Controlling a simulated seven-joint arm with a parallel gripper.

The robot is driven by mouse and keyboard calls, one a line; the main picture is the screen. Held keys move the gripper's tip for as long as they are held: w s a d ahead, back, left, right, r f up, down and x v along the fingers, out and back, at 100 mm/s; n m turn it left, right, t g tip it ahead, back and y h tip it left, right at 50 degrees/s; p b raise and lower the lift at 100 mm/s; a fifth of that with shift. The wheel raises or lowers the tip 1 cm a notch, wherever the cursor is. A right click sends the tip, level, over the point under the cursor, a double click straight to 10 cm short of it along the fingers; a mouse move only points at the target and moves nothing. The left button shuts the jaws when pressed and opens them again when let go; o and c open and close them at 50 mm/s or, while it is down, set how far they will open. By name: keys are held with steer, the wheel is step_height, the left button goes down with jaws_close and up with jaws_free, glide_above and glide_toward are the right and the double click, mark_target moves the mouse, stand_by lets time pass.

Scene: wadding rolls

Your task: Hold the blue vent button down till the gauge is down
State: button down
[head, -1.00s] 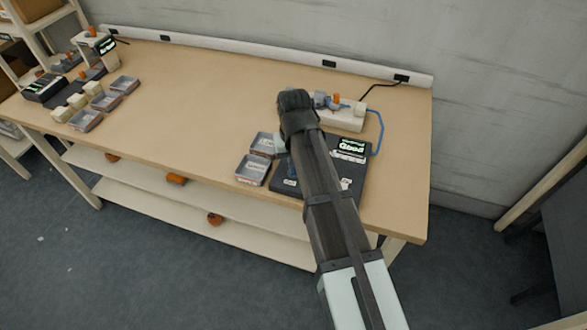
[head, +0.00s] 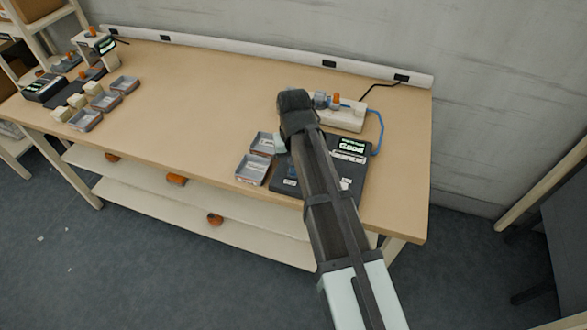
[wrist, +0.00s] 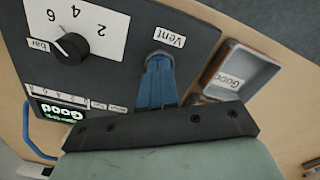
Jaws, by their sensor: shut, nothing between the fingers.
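The dark control box (head: 355,165) stands at the bench's right front. In the wrist view its "Vent" label (wrist: 170,38) lies beside a pale round rim. My gripper (wrist: 158,65) is shut and empty, its narrow blue fingers reaching to that rim. The fingertips cover the vent button, so I cannot tell whether it is pressed. A white dial (wrist: 72,40) marked 2, 4, 6 and bar has a black knob or pointer. A scale strip (wrist: 70,88) lies beside it; its reading is unclear. The green display (wrist: 58,112) reads "Good", also in the head view (head: 352,145).
Two grey trays (head: 250,170) sit left of the box; the wrist view shows one labelled "Good" (wrist: 232,80). A pale block with fittings (head: 345,118) and a blue hose (head: 380,125) are behind. The bench middle (head: 190,110) is clear.

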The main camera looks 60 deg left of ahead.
steer(key=shift+r, duration=3.5)
